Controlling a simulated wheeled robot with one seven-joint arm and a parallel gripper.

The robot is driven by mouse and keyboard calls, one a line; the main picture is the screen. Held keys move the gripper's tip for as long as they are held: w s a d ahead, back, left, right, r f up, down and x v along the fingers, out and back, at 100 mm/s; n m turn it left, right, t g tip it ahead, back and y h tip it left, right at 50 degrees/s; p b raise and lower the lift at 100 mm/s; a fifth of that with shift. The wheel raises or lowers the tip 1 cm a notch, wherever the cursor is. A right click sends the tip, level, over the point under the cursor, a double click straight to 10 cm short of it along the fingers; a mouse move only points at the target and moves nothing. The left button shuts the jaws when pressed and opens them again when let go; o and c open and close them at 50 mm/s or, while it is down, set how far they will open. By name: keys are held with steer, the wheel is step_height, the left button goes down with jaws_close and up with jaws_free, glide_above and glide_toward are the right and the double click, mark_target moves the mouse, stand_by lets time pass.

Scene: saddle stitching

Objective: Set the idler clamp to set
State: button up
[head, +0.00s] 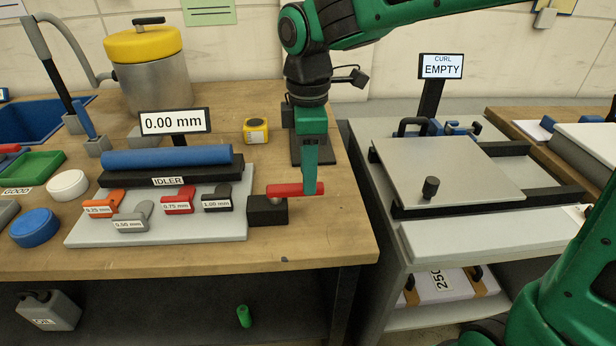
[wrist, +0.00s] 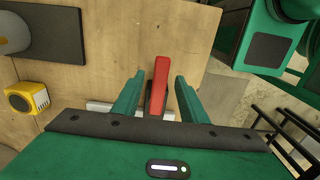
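The idler clamp has a red lever (head: 291,189) on a black block (head: 267,211), at the right end of the grey plate on the wooden bench. The lever lies roughly level and points right. My gripper (head: 310,188) is lowered over the lever's right part. In the wrist view the red lever (wrist: 159,88) stands between the two green fingers, with a gap on each side. My gripper (wrist: 160,78) is open around it. The blue idler roller (head: 167,157) sits behind the "IDLER" label, under a display reading 0.00 mm (head: 173,122).
Several labelled gauges, such as the red 0.75 mm one (head: 178,200), lie on the grey plate (head: 90,234) left of the clamp. A yellow tape measure (head: 256,131) is behind. A grey press (head: 445,165) stands right, past the bench edge.

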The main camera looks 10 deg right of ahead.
steer(key=shift+f, duration=1.15)
jaws_close()
